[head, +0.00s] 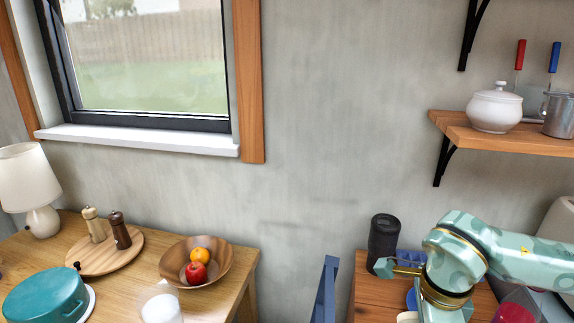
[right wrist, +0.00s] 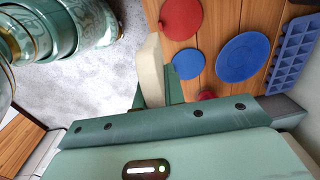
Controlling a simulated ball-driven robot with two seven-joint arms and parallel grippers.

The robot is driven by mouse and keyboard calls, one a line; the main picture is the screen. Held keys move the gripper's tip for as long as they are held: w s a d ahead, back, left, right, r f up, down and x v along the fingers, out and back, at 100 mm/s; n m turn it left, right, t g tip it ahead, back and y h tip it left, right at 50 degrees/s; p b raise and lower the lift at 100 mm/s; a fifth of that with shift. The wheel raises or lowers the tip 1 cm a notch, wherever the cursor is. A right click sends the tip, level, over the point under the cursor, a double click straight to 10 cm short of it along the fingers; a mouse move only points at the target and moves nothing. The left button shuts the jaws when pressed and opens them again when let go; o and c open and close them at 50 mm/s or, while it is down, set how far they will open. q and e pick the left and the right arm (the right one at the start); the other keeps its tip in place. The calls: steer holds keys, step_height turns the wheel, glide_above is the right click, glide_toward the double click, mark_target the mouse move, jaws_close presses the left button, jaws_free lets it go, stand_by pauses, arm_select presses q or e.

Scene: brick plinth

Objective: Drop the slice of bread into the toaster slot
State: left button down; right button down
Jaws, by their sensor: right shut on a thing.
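The slice of bread (right wrist: 151,68) is a cream-coloured slab seen nearly edge-on in the right wrist view. My right gripper (right wrist: 153,92) is shut on it, with the bread jutting out past the green fingers. In the head view my right gripper (head: 398,266) is above the wooden surface at the lower right, and I cannot make out the bread there. I cannot identify the toaster or its slot in either view. My left gripper is not in view.
A black cylinder (head: 383,238) stands beside my right gripper. A blue ice-cube tray (right wrist: 294,52), a blue plate (right wrist: 243,60), a red disc (right wrist: 181,18) and a small blue disc (right wrist: 188,64) lie on the wooden surface (right wrist: 222,28). A wall shelf (head: 465,128) is above.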

mark_target(405, 317)
steer(key=s+r+n, duration=0.1)
steer(key=n, duration=0.6)
steer(key=a+r+n, duration=0.1)
steer(key=n, duration=0.6)
steer(key=s+a+r+n, duration=0.1)
steer(key=r+n, duration=0.1)
steer(key=n, duration=0.5)
steer(key=shift+s+a+g+y, duration=0.1)
steer(key=shift+s+g+y, duration=0.2)
steer(key=shift+y, duration=0.1)
steer(key=shift+a, duration=0.1)
